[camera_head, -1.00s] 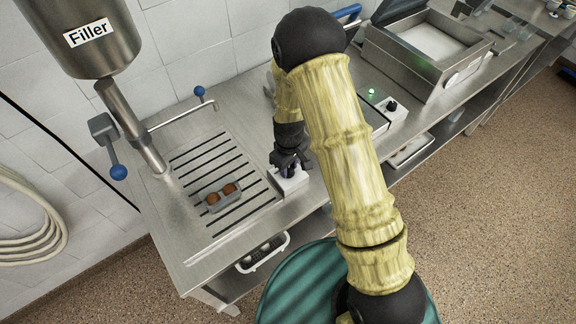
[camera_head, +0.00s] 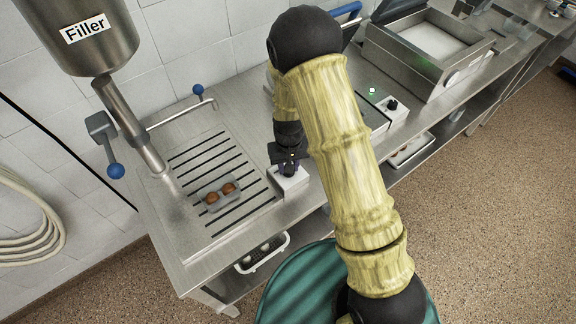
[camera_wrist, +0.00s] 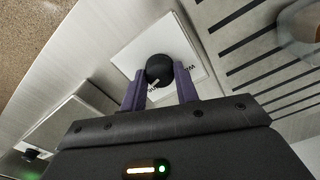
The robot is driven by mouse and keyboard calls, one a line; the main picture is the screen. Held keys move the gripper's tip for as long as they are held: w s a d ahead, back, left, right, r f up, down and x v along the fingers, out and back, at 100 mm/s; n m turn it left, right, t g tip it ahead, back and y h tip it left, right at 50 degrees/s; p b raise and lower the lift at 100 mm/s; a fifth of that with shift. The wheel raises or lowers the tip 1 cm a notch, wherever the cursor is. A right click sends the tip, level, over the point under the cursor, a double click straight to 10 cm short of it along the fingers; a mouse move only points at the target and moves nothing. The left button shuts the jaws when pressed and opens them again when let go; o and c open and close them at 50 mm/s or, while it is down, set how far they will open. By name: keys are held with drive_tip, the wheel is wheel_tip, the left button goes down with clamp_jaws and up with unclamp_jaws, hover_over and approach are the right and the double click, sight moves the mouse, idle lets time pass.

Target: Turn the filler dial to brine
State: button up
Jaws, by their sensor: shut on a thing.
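The filler (camera_head: 95,40) is a steel hopper with a "Filler" label and a spout tube at the upper left of the head view. Its dial (camera_wrist: 160,70) is a round black knob with a pale pointer mark, on a white box (camera_head: 288,184) at the bench's front edge. Printed letters show beside the knob in the wrist view, partly hidden, so I cannot read which setting the pointer is at. My gripper (camera_wrist: 160,90) has its purple fingers on either side of the knob and is shut on it. In the head view my gripper (camera_head: 289,168) hides the knob.
A small tray with brown round pieces (camera_head: 220,195) rests on the slotted drain (camera_head: 240,211) left of the box. A second white box with a black knob and green light (camera_head: 391,105) stands to the right. A lidded steel machine (camera_head: 425,50) is farther right.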

drive_tip(key=m, duration=0.5)
drive_tip(key=shift+m, duration=0.3)
drive_tip(key=m+p, duration=0.1)
drive_tip(key=m, duration=0.4)
drive_tip(key=shift+m, duration=0.4)
drive_tip(key=o, duration=1)
drive_tip(key=shift+c, duration=0.2)
wheel_tip(320, 180, up, 18)
drive_tip(key=b, duration=0.1)
drive_tip(key=shift+f+b, duration=0.25)
drive_tip(key=shift+b, duration=0.05)
